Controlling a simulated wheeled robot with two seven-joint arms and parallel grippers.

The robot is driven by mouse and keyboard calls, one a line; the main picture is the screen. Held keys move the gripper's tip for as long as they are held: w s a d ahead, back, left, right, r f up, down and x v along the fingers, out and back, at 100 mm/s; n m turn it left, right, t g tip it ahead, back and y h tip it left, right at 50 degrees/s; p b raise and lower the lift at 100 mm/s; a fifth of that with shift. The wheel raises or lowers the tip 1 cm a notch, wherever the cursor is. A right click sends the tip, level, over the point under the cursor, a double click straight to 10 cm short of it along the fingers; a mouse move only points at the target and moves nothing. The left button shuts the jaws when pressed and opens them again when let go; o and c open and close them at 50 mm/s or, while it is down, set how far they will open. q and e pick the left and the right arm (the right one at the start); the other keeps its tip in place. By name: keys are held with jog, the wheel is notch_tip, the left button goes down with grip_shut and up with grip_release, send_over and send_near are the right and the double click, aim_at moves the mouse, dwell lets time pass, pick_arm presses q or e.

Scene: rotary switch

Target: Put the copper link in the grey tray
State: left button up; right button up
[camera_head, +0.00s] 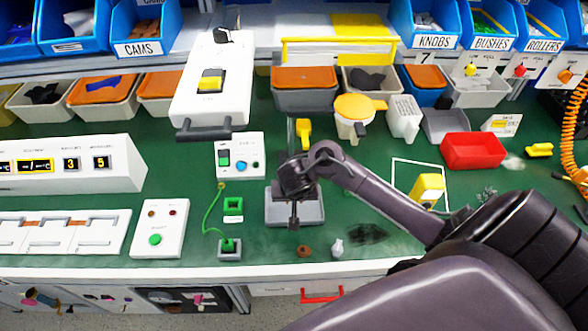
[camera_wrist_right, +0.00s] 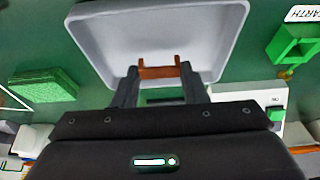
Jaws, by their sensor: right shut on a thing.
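The grey tray (camera_head: 282,217) is a shallow square dish on the green bench mat, left of centre in the head view. In the right wrist view, its pale rim and floor (camera_wrist_right: 160,25) lie beyond the fingertips. My right gripper (camera_head: 294,222) is over the tray. In the wrist view, its two dark fingers (camera_wrist_right: 160,80) are shut on the copper link (camera_wrist_right: 160,72), a small brown bar with short raised ends. The link is over the tray's near edge; I cannot tell its height. My arm hides it in the head view. My left gripper is not in view.
A green socket block (camera_head: 233,206) and a green plug on a base (camera_head: 230,248) stand left of the tray. A brown ring (camera_head: 304,251) and a pale small piece (camera_head: 337,248) lie in front.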

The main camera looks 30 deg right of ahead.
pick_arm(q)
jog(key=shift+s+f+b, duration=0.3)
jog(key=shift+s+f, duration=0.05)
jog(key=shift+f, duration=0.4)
pick_arm(e)
jog(key=shift+f, duration=1.1)
jog(key=shift+f, duration=0.1)
jog(key=shift+f, duration=0.15)
jog(key=o, duration=1)
jog(key=shift+c, duration=0.2)
pick_arm(q)
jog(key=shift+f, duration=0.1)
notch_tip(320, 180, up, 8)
jog(key=p, duration=0.8)
pick_arm(e)
jog(key=v, duration=1.2)
jog(key=shift+r, duration=0.35)
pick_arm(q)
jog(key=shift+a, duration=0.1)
pick_arm(e)
jog(key=shift+f, duration=0.1)
